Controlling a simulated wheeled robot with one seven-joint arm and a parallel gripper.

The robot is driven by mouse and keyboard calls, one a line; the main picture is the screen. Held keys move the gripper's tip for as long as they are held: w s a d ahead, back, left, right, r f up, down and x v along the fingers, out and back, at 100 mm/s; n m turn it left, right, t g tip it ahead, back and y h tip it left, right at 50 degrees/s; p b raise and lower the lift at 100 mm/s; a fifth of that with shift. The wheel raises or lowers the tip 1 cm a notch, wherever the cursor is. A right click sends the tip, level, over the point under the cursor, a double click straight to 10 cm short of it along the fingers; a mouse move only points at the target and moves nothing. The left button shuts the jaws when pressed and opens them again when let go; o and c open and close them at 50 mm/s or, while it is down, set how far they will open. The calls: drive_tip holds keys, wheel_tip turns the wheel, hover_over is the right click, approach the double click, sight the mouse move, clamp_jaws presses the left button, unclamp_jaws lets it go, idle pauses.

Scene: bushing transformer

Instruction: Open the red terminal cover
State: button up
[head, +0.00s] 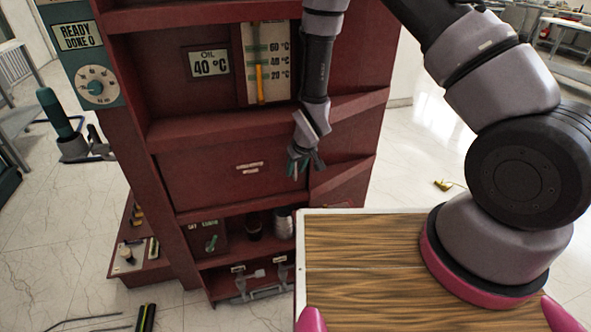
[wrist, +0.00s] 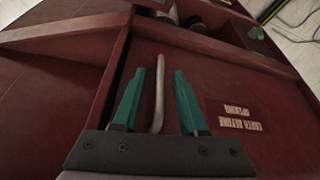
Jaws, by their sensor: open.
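The red terminal cover (head: 212,170) is a wide panel in the middle of the red cabinet, with a small pale label (head: 250,168). It appears closed, flush with its frame. In the wrist view the cover (wrist: 215,82) fills much of the picture, and its label (wrist: 240,117) mentions earth. My gripper (head: 305,164) is at the cover's right end, with its green fingers open. In the wrist view a pale bent metal handle (wrist: 159,95) lies between the spread fingers (wrist: 160,76). There is a gap on both sides of it.
Above is a shelf with an oil display (head: 209,63) and thermometer (head: 258,70). Below are a small switch panel (head: 208,239) and a metal cylinder (head: 284,222). My wooden-topped base is close to the cabinet's lower right.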

drive_tip(key=shift+w+f, duration=0.1)
drive_tip(key=shift+f, duration=0.05)
drive_tip(key=shift+c, duration=0.4)
clamp_jaws()
idle(1.0)
